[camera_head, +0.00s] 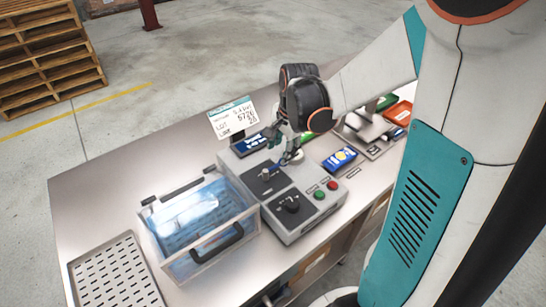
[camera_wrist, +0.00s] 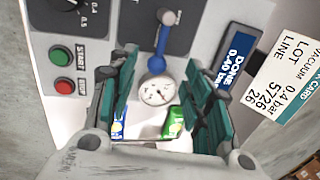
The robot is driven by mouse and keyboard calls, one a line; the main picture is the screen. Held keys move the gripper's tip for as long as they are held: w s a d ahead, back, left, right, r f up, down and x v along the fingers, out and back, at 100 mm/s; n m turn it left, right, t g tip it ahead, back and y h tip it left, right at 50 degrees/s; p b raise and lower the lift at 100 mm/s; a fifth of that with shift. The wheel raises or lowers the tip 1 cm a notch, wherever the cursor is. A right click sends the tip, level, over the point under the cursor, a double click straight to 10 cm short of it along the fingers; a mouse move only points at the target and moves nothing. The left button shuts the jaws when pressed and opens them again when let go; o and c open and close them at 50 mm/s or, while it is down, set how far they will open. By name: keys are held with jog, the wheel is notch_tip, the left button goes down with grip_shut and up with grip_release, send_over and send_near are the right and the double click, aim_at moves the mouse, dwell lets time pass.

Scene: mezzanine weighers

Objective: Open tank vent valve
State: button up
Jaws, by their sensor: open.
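A grey control box (camera_head: 305,215) stands on the metal table. In the wrist view, a blue stem with a rounded end (camera_wrist: 157,65) runs from a dark plate (camera_wrist: 190,30) towards a round white gauge (camera_wrist: 155,91). Its silver tip shows over the plate; whether this is the vent valve is not labelled legibly. My gripper (camera_head: 285,140) is above the back of the box, fingers open on either side of the gauge, nothing held. A clear tank with a blue interior (camera_head: 195,215) sits left of the box, its lid down. My wrist partly hides the box's back in the head view.
A display (camera_wrist: 236,65) reads DONE 0.40 bar beside a lot card (camera_wrist: 285,80). Green (camera_head: 319,195) and red (camera_head: 332,185) buttons and a black knob (camera_head: 291,203) are on the box. A perforated tray (camera_head: 112,275) lies left. Colored packets (camera_head: 340,158) lie right.

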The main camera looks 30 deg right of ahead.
aim_at(278, 164)
jog(key=f+b, duration=0.1)
jog(key=f, duration=0.2)
jog(key=w+f, duration=0.1)
jog(key=f, duration=0.3)
jog(key=shift+w+a+f+b, duration=0.15)
jog(key=shift+w+b, duration=0.05)
jog(key=shift+b, duration=0.2)
grip_shut()
